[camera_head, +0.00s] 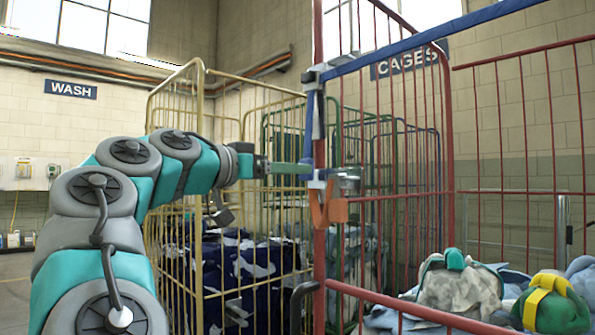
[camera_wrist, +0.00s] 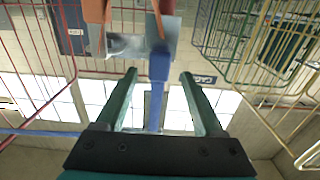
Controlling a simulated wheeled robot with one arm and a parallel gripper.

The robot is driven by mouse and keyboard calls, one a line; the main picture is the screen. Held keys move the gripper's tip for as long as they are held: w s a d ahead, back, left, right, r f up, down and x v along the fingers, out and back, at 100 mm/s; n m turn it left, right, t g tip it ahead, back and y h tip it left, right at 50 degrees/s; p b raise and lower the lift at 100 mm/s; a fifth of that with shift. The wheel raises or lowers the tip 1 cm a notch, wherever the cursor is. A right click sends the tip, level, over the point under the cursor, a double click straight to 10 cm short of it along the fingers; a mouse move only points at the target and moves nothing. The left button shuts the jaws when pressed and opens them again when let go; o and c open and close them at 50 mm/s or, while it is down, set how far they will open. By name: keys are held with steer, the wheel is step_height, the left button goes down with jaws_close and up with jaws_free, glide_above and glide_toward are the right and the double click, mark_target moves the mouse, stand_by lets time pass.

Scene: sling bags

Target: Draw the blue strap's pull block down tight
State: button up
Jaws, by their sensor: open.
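The blue strap (camera_head: 420,40) slopes down from the upper right to a metal fitting on the red cage's corner post, then hangs down along the post. In the wrist view, a blue block-like piece (camera_wrist: 159,66) on the strap lies between my fingertips, with space on both sides. I take it for the pull block, though its edges are unclear. My gripper (camera_head: 306,168) is level at the post; its green fingers (camera_wrist: 158,76) are open around the strap. Below are a metal buckle (camera_head: 340,180) and orange pieces (camera_head: 335,207); the fingers partly hide the strap's lower end.
The red cage (camera_head: 447,150) holds several sling bags, one green with a yellow strap (camera_head: 548,300). A yellow cage (camera_head: 150,150) with dark blue patterned cloth (camera_head: 235,270) stands behind my arm. The red post (camera_head: 319,250) is close beside my fingertips.

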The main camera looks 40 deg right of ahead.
steer(key=a, duration=0.4)
steer(key=shift+s, duration=0.15)
